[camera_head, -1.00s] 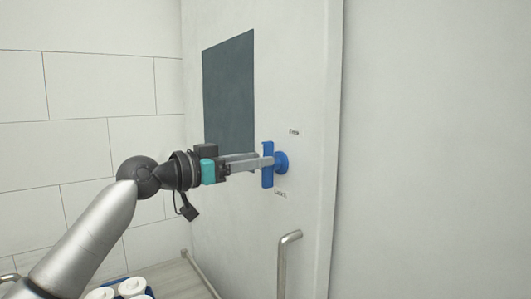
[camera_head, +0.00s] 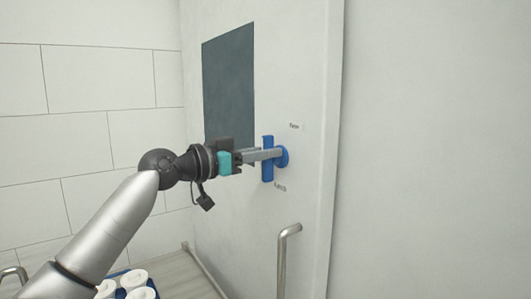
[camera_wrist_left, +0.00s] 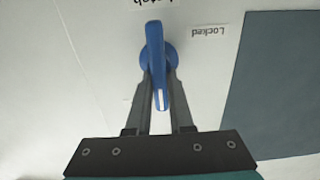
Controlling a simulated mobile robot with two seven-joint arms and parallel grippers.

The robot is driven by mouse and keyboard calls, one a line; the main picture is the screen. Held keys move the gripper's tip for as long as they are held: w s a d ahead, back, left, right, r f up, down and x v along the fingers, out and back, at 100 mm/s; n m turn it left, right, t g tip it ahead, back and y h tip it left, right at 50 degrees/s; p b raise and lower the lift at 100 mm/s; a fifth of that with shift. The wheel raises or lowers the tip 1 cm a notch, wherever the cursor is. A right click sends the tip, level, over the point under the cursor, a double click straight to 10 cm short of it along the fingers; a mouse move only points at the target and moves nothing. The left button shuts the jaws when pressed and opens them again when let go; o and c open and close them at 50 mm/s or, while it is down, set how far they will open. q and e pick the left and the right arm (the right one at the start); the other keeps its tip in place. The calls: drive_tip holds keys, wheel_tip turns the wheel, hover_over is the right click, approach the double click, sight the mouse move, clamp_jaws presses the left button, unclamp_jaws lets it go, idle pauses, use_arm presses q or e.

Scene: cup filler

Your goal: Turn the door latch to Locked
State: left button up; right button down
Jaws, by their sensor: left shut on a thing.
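The blue door latch (camera_head: 267,172) is mounted on the white door (camera_head: 300,90). Its handle looks upright in the head view, in front of a round blue base. It also shows in the left wrist view (camera_wrist_left: 153,45), with a white mark near one end of the handle. My left gripper (camera_head: 276,153) is shut on the latch handle, one finger on each side in the left wrist view (camera_wrist_left: 160,80). My right gripper is not in view.
A dark window panel (camera_head: 228,90) is on the door, left of the latch. A metal bar handle (camera_head: 283,255) stands out below it. White cups in a blue rack (camera_head: 115,273) stand at the lower left. Tiled wall is at the left.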

use_arm(q)
clamp_jaws()
drive_tip(key=n+p, duration=0.3)
drive_tip(key=shift+w+a+r+n, duration=0.1)
drive_tip(key=shift+w+n, duration=0.1)
drive_tip(key=shift+n, duration=0.1)
drive_tip(key=shift+w+a+f+n+p, duration=0.15)
drive_tip(key=shift+f+n+p, duration=0.1)
drive_tip(key=shift+n+p, duration=1.75)
drive_tip(key=shift+w+a+f+n+p, duration=0.25)
drive_tip(key=shift+n+p, duration=0.9)
drive_tip(key=shift+n, duration=1.65)
drive_tip(key=shift+w+d+f+n+p, duration=0.1)
drive_tip(key=shift+f+n+p, duration=0.2)
drive_tip(key=shift+n+p, duration=1.7)
drive_tip(key=shift+n+b, duration=0.35)
drive_tip(key=shift+n, duration=0.15)
